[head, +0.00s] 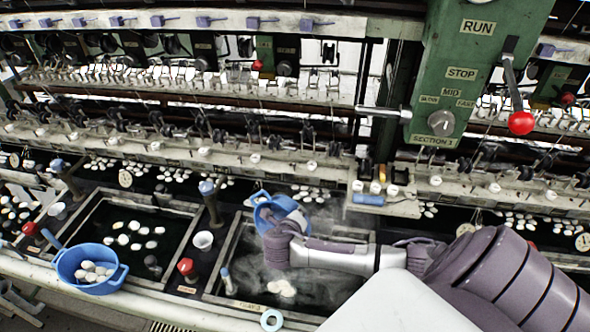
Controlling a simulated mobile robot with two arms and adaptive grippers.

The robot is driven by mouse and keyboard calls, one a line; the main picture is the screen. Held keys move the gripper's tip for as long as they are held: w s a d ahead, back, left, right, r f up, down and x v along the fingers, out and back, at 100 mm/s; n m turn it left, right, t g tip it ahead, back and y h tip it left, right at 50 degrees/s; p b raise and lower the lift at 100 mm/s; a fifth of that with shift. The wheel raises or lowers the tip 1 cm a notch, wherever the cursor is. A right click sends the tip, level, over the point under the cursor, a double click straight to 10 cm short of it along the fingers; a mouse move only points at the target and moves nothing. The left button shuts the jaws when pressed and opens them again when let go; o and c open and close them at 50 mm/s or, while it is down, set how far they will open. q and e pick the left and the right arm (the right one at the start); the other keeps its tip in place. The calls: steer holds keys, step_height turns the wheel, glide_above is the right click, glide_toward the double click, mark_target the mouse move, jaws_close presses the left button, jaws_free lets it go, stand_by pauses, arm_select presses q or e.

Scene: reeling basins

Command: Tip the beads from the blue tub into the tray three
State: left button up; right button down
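A blue tub (284,208) is tilted over the back part of a dark basin with a label on its front edge (243,304), which I take to be the tray three; the label is too small to read surely. My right gripper (268,226) is at this tub's near side and appears shut on it; its fingertips are mostly hidden by the wrist and the tub. The tub's inside is not clearly visible. A small cluster of white beads (282,288) lies in the basin, near its front. My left gripper is not in view.
A second blue tub (118,277) with white beads stands on the front ledge at left. The neighbouring basin (112,212) holds several white pieces. The machine frame stands behind.

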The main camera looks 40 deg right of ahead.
steer(key=shift+w+d+f+g+y, duration=0.2)
steer(key=shift+d+f+g+y, duration=0.1)
steer(key=shift+d+y, duration=0.15)
steer(key=shift+w+d+f+g+y, duration=0.2)
steer(key=shift+d+g+y, duration=0.15)
steer(key=shift+y, duration=0.1)
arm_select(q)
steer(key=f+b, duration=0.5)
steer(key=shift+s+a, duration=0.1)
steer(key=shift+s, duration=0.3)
arm_select(e)
steer(key=f+g+y, duration=0.1)
steer(key=y, duration=0.2)
steer(key=w+d+f+g+y, duration=0.1)
steer(key=g+y, duration=0.1)
steer(key=y, duration=0.1)
steer(key=d+f+g+y, duration=0.1)
steer(key=g+y, duration=0.1)
steer(key=y, duration=0.1)
steer(key=shift+w+f+m+g+y, duration=0.15)
steer(key=shift+f+m+g+y, duration=0.15)
steer(key=shift+y, duration=0.1)
steer(key=shift+r, duration=0.1)
